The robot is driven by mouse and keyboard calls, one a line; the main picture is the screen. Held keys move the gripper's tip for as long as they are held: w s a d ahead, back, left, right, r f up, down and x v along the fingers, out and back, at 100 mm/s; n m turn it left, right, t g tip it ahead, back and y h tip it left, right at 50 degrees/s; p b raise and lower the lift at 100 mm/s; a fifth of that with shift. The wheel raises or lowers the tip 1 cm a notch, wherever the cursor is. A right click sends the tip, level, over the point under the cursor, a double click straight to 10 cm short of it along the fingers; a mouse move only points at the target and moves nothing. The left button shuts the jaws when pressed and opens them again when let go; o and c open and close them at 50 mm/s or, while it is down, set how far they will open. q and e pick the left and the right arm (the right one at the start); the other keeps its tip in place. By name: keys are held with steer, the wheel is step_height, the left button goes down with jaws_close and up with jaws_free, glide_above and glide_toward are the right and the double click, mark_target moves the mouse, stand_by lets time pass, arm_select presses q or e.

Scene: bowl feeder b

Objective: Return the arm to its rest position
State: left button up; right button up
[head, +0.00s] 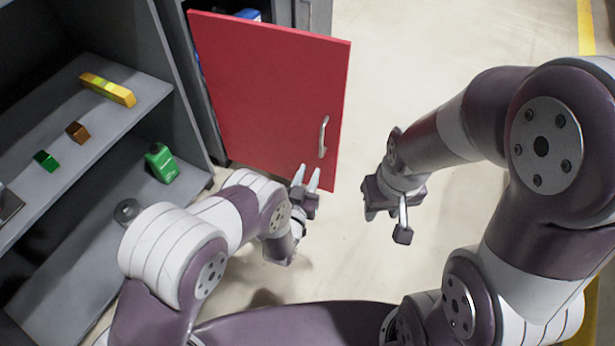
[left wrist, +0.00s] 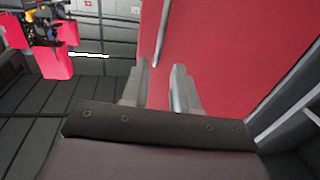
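My left gripper (head: 306,178) is in front of the lower right part of a red cabinet door (head: 265,85). Its two fingers are apart with nothing between them, and they also show in the left wrist view (left wrist: 160,85). The door's metal handle (head: 323,137) is just beyond the fingertips, apart from them in the head view; it also shows in the left wrist view (left wrist: 161,35). The door stands open. My right gripper (head: 398,210) hangs over the bare floor to the right, and its finger opening is not clear.
A dark ring (head: 127,211) lies lower. The floor (head: 390,60) right of the door is free.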

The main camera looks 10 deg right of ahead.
arm_select(q)
steer(key=s+a+f+g+y, duration=0.45)
steer(key=s+f+g, duration=0.25)
steer(key=f+g, duration=0.2)
steer(key=s+a+r+n+g+y+p, duration=0.1)
steer(key=s+a+r+g, duration=0.2)
steer(key=s+a+r, duration=0.4)
steer(key=s+a+r+n+g+y+p, duration=0.1)
steer(key=s+a+r+g+p, duration=0.15)
steer(key=a+r, duration=0.45)
steer(key=s+a+r+n+g+y, duration=0.1)
steer(key=s+a+r+g, duration=0.3)
steer(key=r, duration=0.6)
step_height(320, 180, up, 44)
steer(key=a+n+t+p, duration=0.1)
steer(key=a+t+p, duration=0.1)
steer(key=p, duration=3.7)
steer(key=shift+w+a+n+t, duration=0.3)
steer(key=shift+a+n+t, duration=0.1)
steer(key=shift+t, duration=0.35)
